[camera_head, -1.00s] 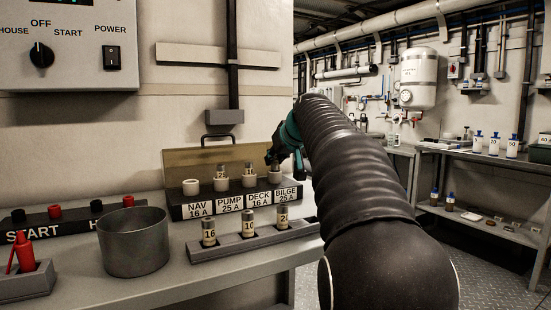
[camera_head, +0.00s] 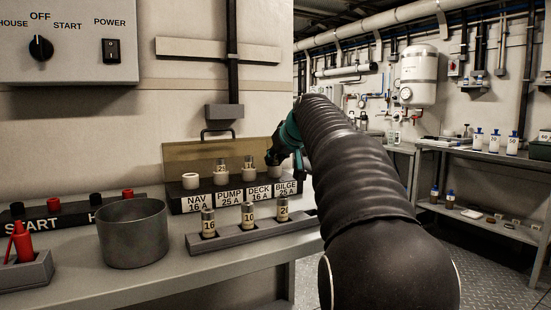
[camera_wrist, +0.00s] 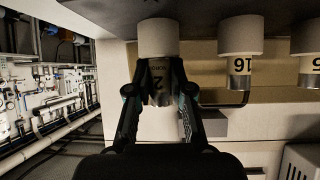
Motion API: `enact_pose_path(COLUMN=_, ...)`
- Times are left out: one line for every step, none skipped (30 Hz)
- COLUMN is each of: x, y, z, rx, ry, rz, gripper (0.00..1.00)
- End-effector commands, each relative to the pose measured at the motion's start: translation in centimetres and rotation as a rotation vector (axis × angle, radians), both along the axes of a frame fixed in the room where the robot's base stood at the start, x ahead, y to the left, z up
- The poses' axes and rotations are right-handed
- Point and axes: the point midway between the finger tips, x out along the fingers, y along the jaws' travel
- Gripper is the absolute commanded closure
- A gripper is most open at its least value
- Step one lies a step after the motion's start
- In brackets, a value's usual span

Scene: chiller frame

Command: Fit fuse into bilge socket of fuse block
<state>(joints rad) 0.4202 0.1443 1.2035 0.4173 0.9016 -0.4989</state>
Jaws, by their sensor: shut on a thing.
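The dark fuse block (camera_head: 180,207) stands on the bench, with white sockets above the labels NAV, PUMP, DECK and BILGE. My gripper (camera_head: 272,159) is at the bilge socket (camera_head: 275,178) at its right end. The wrist view shows the gripper (camera_wrist: 160,68) shut on a fuse (camera_wrist: 160,90), whose label shows a 2. This view is upside down. The fuse's end meets the white bilge socket (camera_wrist: 158,37) in line with it; I cannot tell how deep it sits. In the head view my gripper hides most of the fuse.
The nav socket (camera_head: 190,181) looks empty. Fuses stand in the pump socket (camera_head: 221,178) and the deck socket (camera_head: 249,174), close left of my gripper. A grey rack (camera_head: 228,234) with three fuses is in front. A metal pot (camera_head: 132,236) stands left.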

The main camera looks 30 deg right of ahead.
Motion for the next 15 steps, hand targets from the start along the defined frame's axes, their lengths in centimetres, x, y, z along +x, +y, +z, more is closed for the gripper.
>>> enact_pose_path(x=0.0, y=0.0, z=0.0, rx=0.002, ry=0.005, rz=0.0, gripper=1.0)
enact_pose_path(x=0.0, y=0.0, z=0.1, rx=0.002, ry=0.005, rz=0.0, gripper=1.0)
enact_pose_path(x=0.0, y=0.0, z=0.2, rx=0.002, ry=0.005, rz=0.0, gripper=1.0)
enact_pose_path(x=0.0, y=0.0, z=0.3, rx=0.001, ry=0.004, rz=0.0, gripper=1.0)
enact_pose_path(x=0.0, y=0.0, z=0.5, rx=0.001, ry=0.004, rz=0.0, gripper=1.0)
enact_pose_path(x=0.0, y=0.0, z=0.6, rx=0.001, ry=0.004, rz=0.0, gripper=1.0)
enact_pose_path(x=0.0, y=0.0, z=0.8, rx=0.001, ry=0.004, rz=0.001, gripper=1.0)
enact_pose_path(x=0.0, y=0.0, z=0.9, rx=0.001, ry=0.003, rz=0.001, gripper=1.0)
enact_pose_path(x=0.0, y=0.0, z=1.0, rx=0.001, ry=0.003, rz=0.001, gripper=1.0)
enact_pose_path(x=0.0, y=0.0, z=1.1, rx=0.001, ry=0.003, rz=0.001, gripper=1.0)
enact_pose_path(x=0.0, y=0.0, z=1.2, rx=0.001, ry=0.003, rz=0.001, gripper=1.0)
enact_pose_path(x=0.0, y=0.0, z=1.4, rx=0.0, ry=0.003, rz=0.0, gripper=1.0)
enact_pose_path(x=0.0, y=0.0, z=1.4, rx=0.0, ry=0.003, rz=0.0, gripper=1.0)
enact_pose_path(x=0.0, y=0.0, z=1.5, rx=0.0, ry=0.003, rz=0.0, gripper=1.0)
enact_pose_path(x=0.0, y=0.0, z=1.5, rx=0.0, ry=0.003, rz=0.0, gripper=1.0)
